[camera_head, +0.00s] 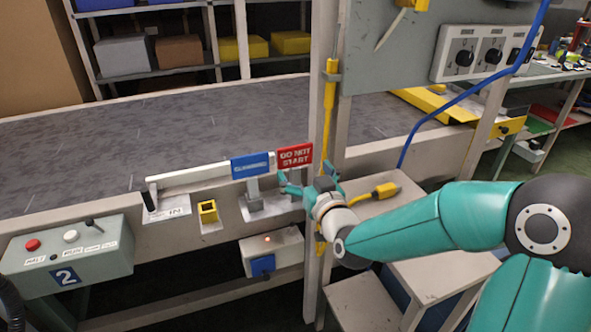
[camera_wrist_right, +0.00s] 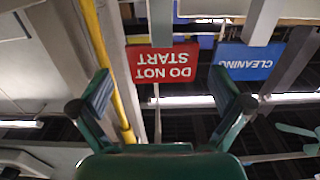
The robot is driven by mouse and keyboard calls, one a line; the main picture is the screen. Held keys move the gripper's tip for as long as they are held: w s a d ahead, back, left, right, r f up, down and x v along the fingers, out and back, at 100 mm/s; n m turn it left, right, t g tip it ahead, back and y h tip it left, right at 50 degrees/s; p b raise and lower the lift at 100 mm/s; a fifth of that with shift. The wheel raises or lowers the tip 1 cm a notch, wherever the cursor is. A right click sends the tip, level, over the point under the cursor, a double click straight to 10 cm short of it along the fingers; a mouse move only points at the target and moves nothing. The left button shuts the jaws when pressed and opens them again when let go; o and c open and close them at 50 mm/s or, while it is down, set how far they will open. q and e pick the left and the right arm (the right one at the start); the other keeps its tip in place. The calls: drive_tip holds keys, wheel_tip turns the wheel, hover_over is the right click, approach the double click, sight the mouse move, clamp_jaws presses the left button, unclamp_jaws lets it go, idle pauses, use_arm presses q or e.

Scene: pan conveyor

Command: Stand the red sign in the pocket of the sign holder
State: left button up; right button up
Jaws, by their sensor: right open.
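The red sign (camera_head: 295,157), lettered DO NOT START, stands upright at the conveyor's near edge. It appears upside down in the right wrist view (camera_wrist_right: 163,63), with a grey stem. My right gripper (camera_head: 308,179) is open and empty, just below and in front of the red sign. In the wrist view its fingertips (camera_wrist_right: 162,88) are spread, with the sign beyond them, apparently untouched. The foot of the red sign's stem is hidden. My left gripper is out of view.
A blue CLEANING sign (camera_head: 250,165) stands just left of the red one, above a grey base (camera_head: 268,206). A white bar (camera_head: 190,174) runs behind the pocket. A yellow pole (camera_head: 329,110) and pale post stand close to my right gripper.

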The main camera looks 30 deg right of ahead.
sight(296, 161)
drive_tip(key=x, duration=0.5)
drive_tip(key=shift+w+a, duration=0.1)
drive_tip(key=shift+a, duration=0.05)
drive_tip(key=shift+c, duration=0.2)
drive_tip(key=c, duration=0.9)
drive_tip(key=shift+r, duration=0.1)
